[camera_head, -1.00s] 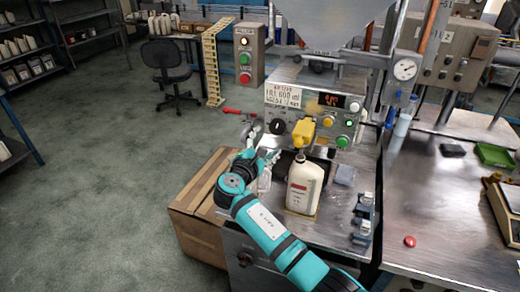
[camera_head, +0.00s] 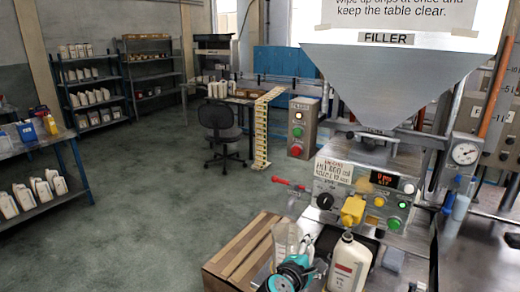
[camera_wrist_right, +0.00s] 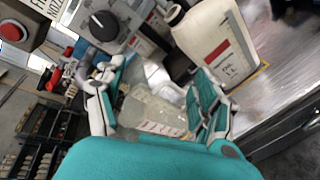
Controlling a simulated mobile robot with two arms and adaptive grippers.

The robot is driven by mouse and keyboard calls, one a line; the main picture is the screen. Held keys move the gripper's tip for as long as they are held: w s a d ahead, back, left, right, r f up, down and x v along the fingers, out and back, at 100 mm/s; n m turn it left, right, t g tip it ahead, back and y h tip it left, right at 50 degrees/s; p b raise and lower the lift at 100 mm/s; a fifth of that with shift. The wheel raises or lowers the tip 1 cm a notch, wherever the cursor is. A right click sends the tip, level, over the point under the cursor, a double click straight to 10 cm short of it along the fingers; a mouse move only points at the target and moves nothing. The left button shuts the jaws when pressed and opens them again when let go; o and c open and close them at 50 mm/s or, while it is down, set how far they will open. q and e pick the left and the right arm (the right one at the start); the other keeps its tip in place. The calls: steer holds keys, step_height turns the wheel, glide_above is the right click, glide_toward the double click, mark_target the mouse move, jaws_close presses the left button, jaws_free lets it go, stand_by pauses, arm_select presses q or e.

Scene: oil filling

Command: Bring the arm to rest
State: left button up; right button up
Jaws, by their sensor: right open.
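My right gripper (camera_wrist_right: 158,75) is open in the right wrist view, its two teal and grey fingers spread apart. A clear measuring beaker (camera_wrist_right: 152,112) shows between and beyond the fingers; I cannot tell whether they touch it. In the head view my right gripper (camera_head: 298,266) is at the bottom edge, beside the beaker (camera_head: 286,238) and left of a white oil bottle (camera_head: 348,265). The bottle stands upright under the yellow nozzle (camera_head: 353,209) and also shows in the wrist view (camera_wrist_right: 212,42). My left gripper is out of view.
The filler's control panel (camera_head: 365,190) and large hopper (camera_head: 390,80) stand just behind the bottle. A wooden crate (camera_head: 240,250) is left of the gripper. Open floor lies further left, with a chair (camera_head: 220,130) and shelves (camera_head: 90,85) beyond.

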steer(key=s+d+f+m+g+y, duration=0.2)
steer(key=s+f+m+g, duration=0.15)
steer(key=s+f, duration=0.5)
steer(key=s+d+f+m+g+y, duration=0.25)
steer(key=s+f+m, duration=0.25)
steer(key=s, duration=0.6)
steer(key=s+m+g+y, duration=0.2)
steer(key=s+m+y, duration=0.35)
steer(key=s, duration=1.25)
step_height(320, 180, down, 24)
steer(key=g+b, duration=0.1)
steer(key=s+d+f+g+h+b, duration=0.1)
steer(key=s+d+f, duration=0.1)
steer(key=s+f, duration=1.6)
steer(key=shift+d+f+n+g, duration=0.15)
steer(key=shift+f+n+g, duration=0.2)
steer(key=shift+f, duration=0.6)
